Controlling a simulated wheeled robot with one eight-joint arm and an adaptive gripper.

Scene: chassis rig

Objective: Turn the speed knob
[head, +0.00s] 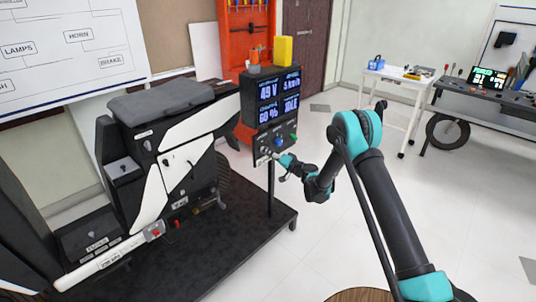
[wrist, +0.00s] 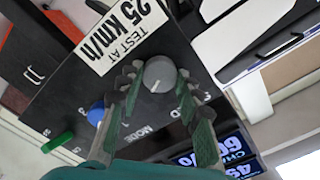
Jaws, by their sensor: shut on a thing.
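The grey speed knob (wrist: 158,72) with a white pointer line sits on the black control panel (wrist: 75,95). My gripper (wrist: 160,80) has a fingertip on each side of the knob and is shut on it. The display (head: 279,96) reads about 49 V, 60 %, 5 km/h and IDLE. A label (wrist: 122,36) on the panel reads "TEST AT 25 km/h".
A blue knob (wrist: 96,113) and a green switch (wrist: 58,142) are beside the speed knob. The black and white scooter chassis (head: 175,150) stands on a dark platform (head: 225,262) left of the panel. The floor to the right is clear, with a white table (head: 398,76) farther back.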

